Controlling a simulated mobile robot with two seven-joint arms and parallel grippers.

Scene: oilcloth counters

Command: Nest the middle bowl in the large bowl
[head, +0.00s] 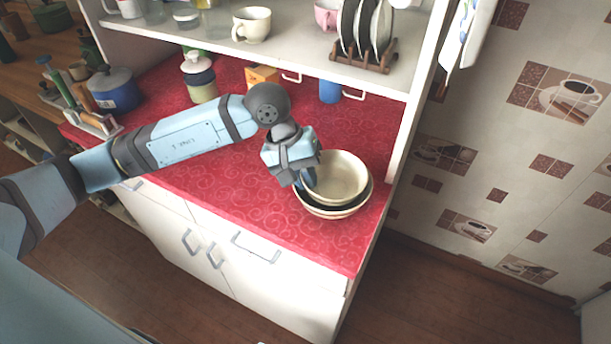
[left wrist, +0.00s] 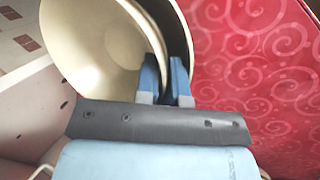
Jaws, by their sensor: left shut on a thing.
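The middle bowl (head: 338,176), cream inside, is at the right end of the red counter. It is inside or just above the mouth of the large bowl (head: 330,212), whose dark inner wall shows as a crescent on the near and right sides. I cannot tell whether the middle bowl rests on its bottom. My left gripper (head: 308,180) is shut on the middle bowl's left rim. In the left wrist view, the fingers (left wrist: 165,82) straddle the rim of the middle bowl (left wrist: 100,45), with the large bowl's dark inside (left wrist: 172,28) behind.
The red counter (head: 240,190) is clear left of the bowls. A blue pot (head: 115,90), a lidded jar (head: 199,80) and a blue cup (head: 330,91) stand farther back. The shelf (head: 300,62) with a plate rack (head: 362,62) overhangs the back. The counter's right edge is close.

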